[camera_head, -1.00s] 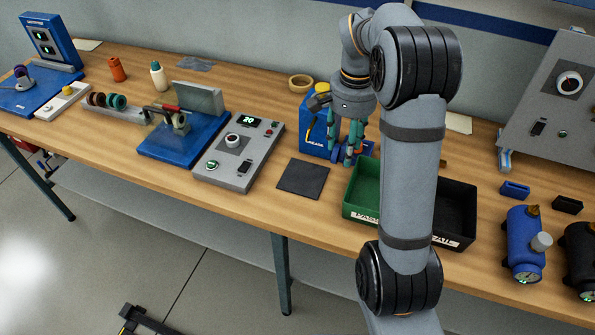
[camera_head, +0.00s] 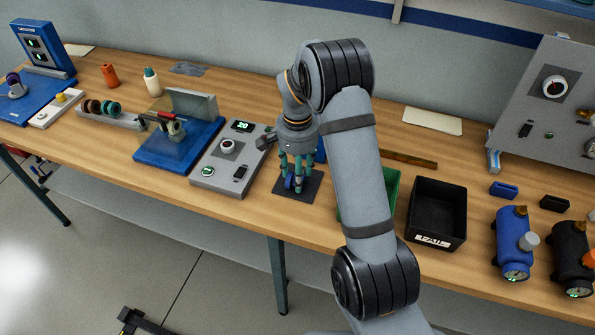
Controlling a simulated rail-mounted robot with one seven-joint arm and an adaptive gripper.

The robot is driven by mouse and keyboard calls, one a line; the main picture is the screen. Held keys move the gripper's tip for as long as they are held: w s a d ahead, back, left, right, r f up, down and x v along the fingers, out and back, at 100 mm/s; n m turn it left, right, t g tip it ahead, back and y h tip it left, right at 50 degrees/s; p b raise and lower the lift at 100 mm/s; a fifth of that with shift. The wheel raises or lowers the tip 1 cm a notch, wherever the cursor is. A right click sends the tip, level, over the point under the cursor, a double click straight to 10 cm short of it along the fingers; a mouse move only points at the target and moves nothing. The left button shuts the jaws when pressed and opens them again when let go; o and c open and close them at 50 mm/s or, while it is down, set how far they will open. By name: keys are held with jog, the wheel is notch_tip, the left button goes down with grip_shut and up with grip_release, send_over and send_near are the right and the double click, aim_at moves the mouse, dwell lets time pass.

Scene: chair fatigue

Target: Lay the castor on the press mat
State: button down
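The press mat (camera_head: 311,196) is a dark square lying flat on the bench, right of the grey control box. My gripper (camera_head: 294,181) points down directly over the mat, with its teal fingers close together. A small blue castor (camera_head: 290,183) shows between the fingertips, partly hidden by them. The gripper looks shut on it. The castor is at or just above the mat; I cannot tell whether it touches.
The grey control box (camera_head: 232,160) with a green display stands close left of my gripper. A green bin (camera_head: 383,200) partly behind my arm and a black bin (camera_head: 437,212) stand to the right. A blue press base (camera_head: 178,146) stands farther left.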

jog(key=shift+f, duration=0.15)
jog(key=c, duration=0.9)
grip_release()
jog(key=shift+c, duration=0.2)
notch_tip(320, 180, up, 12)
jog(key=shift+r, duration=0.2)
